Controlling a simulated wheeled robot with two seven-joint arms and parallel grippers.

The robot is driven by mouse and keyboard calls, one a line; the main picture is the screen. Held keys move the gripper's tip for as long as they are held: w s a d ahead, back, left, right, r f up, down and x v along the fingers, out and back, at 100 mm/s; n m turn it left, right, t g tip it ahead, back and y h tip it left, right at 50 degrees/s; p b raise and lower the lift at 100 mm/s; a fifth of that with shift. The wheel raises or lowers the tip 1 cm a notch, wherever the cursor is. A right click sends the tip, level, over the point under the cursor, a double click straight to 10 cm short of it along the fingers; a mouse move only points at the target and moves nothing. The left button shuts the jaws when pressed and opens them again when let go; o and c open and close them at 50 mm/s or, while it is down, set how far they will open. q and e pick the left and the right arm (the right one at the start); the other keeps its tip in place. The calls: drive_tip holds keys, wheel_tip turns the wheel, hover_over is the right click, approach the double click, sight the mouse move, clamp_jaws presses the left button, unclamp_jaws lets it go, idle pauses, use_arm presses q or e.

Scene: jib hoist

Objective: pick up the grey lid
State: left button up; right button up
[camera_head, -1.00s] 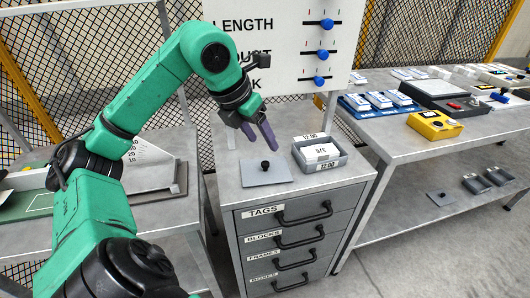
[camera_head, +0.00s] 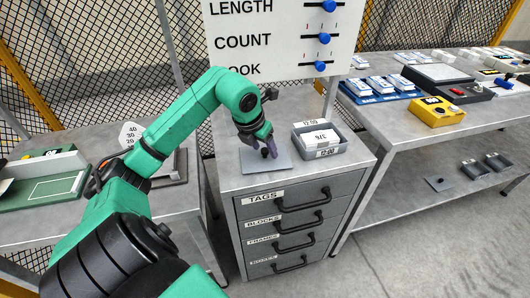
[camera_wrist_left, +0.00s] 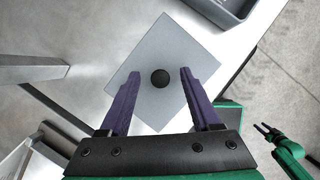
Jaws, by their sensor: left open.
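The grey lid (camera_head: 254,161) is a flat square plate with a round black knob in its middle. It lies on top of the drawer cabinet (camera_head: 228,181). In the left wrist view the lid (camera_wrist_left: 150,52) lies beyond and below my fingers, with the black knob (camera_wrist_left: 160,78) between the two fingertips. My left gripper (camera_head: 269,152) is open, its purple fingers over the lid on either side of the knob. The left gripper (camera_wrist_left: 160,75) holds nothing. My right gripper is not in the head view; a green arm with a small dark gripper shows at the right of the wrist view.
A grey bin (camera_head: 329,150) with a white label stands right of the lid on the cabinet. A board with blue sliders (camera_head: 323,39) stands behind. A bench with a yellow box (camera_head: 436,111) is at the right. The cabinet's front left top is clear.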

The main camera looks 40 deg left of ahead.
use_arm(q)
drive_tip(key=c, duration=1)
clamp_jaws()
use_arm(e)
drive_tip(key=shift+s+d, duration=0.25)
use_arm(q)
drive_tip(key=shift+r, duration=0.1)
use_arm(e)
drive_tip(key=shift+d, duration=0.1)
